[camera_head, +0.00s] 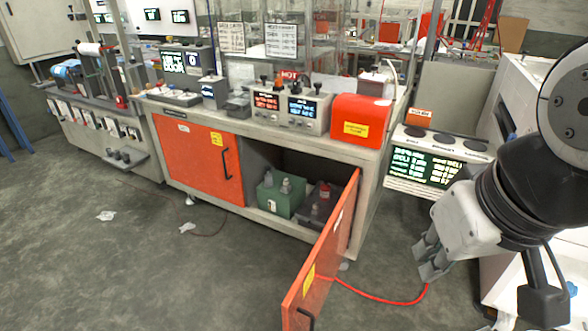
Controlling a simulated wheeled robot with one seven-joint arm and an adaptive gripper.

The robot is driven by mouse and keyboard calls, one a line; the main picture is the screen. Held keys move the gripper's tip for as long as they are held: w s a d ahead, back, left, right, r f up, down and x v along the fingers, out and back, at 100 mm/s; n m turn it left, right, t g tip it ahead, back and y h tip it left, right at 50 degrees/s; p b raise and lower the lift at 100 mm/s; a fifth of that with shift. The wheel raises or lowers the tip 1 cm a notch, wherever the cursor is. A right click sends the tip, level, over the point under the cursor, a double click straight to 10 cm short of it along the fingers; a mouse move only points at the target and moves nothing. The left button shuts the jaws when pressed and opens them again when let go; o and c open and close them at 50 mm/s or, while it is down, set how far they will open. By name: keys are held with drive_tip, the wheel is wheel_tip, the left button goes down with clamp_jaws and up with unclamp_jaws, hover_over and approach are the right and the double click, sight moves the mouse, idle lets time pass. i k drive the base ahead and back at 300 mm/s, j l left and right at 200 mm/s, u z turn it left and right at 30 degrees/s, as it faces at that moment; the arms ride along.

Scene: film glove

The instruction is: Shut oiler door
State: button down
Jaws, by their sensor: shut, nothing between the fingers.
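The orange oiler door (322,262) stands wide open at the right end of the low cabinet. It swings out toward me, with a yellow label and a dark handle (305,318) near its free edge at the bottom of the picture. Behind it the open compartment holds a green box (281,196) and a grey box (318,207) with bottles on top. The other orange door (199,158) to the left is closed. My gripper (428,268) is to the right of the open door, apart from it. Its fingers are together and hold nothing.
A red hose (385,300) runs across the floor from the door toward below my gripper. The worktop above carries control units (290,108) and an orange box (360,120). A white machine (505,262) stands at right. The floor (150,260) left of the door is mostly clear.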

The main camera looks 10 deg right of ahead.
sight(300, 307)
drive_tip(key=i+l+u, duration=0.35)
drive_tip(key=i+l, duration=0.55)
drive_tip(key=k, duration=0.6)
drive_tip(key=k+j+u, duration=0.1)
drive_tip(key=k+u, duration=0.15)
drive_tip(key=u, duration=0.2)
drive_tip(key=k+j+u, duration=0.2)
drive_tip(key=u, duration=0.25)
drive_tip(key=k+j+u, duration=0.2)
drive_tip(key=u, duration=0.3)
drive_tip(key=j, duration=0.1)
